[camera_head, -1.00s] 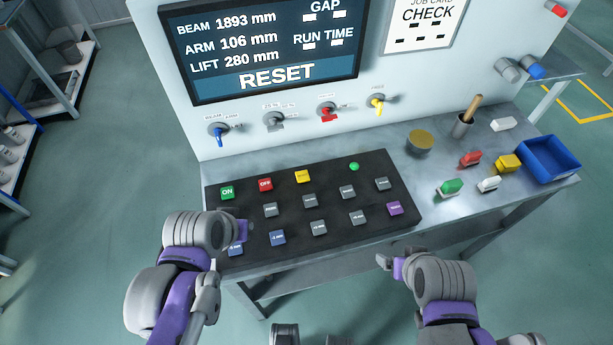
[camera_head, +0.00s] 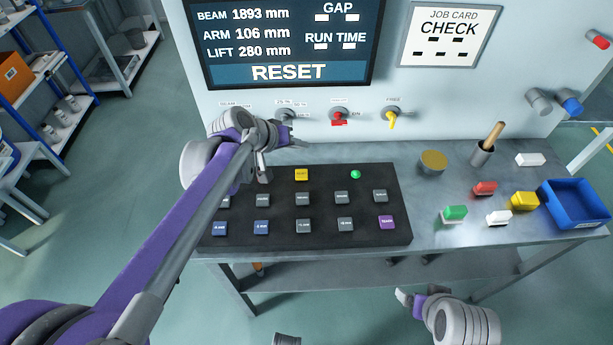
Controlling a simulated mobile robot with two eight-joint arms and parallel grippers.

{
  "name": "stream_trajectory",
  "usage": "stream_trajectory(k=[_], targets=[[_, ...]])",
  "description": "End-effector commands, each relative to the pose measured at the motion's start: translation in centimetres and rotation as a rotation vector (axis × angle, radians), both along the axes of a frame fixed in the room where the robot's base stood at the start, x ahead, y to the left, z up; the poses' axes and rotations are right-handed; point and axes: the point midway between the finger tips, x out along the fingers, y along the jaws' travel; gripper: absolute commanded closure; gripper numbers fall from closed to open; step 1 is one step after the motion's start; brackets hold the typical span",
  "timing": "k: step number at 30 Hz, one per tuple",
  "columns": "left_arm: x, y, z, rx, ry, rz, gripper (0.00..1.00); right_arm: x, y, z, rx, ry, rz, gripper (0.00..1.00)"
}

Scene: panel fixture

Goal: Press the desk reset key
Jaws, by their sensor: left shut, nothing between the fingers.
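The black key panel (camera_head: 330,178) lies on the desk with rows of small keys. A yellow key (camera_head: 301,174) sits in its back row; its label is too small to read surely. The purple key (camera_head: 386,222) is at the front right corner. My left gripper (camera_head: 298,142) is shut and empty. It hangs above the panel's back edge, just behind the yellow key in the picture and apart from it. My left arm hides the green and red keys at the back left. My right gripper (camera_head: 401,297) is low in front of the desk; its jaws are unclear.
The screen (camera_head: 285,40) reads RESET. Knobs with a red handle (camera_head: 339,117) and a yellow handle (camera_head: 391,119) stick out of the wall behind the panel. A blue tray (camera_head: 574,205), coloured blocks and a cup (camera_head: 482,154) stand at the right of the desk.

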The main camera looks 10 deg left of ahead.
Motion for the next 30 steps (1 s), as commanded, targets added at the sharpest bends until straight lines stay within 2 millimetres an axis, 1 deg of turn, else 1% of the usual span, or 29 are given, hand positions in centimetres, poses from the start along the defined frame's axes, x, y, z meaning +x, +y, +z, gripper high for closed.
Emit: stream_trajectory(k=[11,16,23,30], targets=[[0.1,0.0,0.0,-0.001,-0.001,0.001,1.0,0.0,0.0,0.0,0.0,0.0,0.0,0.1],[0.0,0.0,-0.8,-0.001,0.0,0.0,1.0,-0.1,0.0,-0.7,0.0,0.003,0.0,0.1],[0.0,0.0,-3.3,-0.001,0.001,0.001,1.0,-0.5,0.0,-2.8,0.0,0.01,0.0,0.1],[0.1,0.0,-6.9,-0.002,0.0,0.001,1.0,-0.8,0.0,-5.7,0.0,0.02,0.0,0.1]])
